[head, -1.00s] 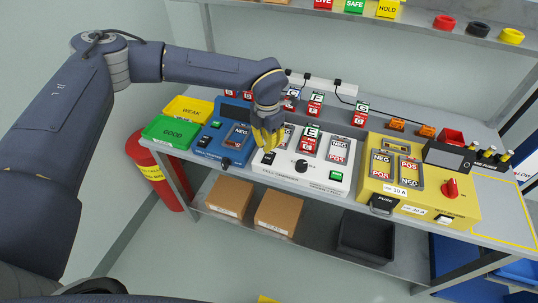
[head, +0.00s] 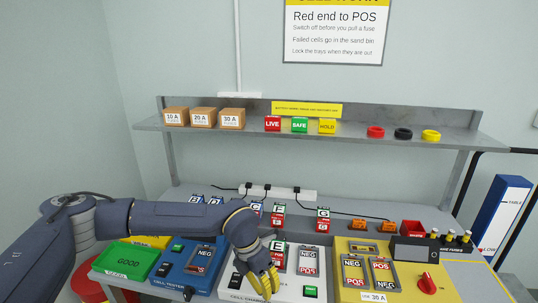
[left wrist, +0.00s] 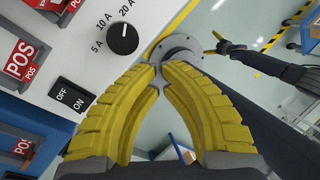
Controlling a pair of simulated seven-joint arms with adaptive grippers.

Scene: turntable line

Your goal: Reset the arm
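My left arm reaches in from the left in the head view. The white panel with a black dial (left wrist: 122,38) and an OFF/ON switch (left wrist: 68,97) lies left of the fingers. My right gripper (left wrist: 217,43) shows small at the upper right of the left wrist view, away from the bench, with its fingers spread and empty.
The blue cell tester (head: 190,268), green GOOD tray (head: 125,260) and yellow fuse box (head: 365,270) flank the white box. Lettered cells (head: 279,218) stand behind it. A shelf (head: 350,131) with cartons and coloured tags runs above.

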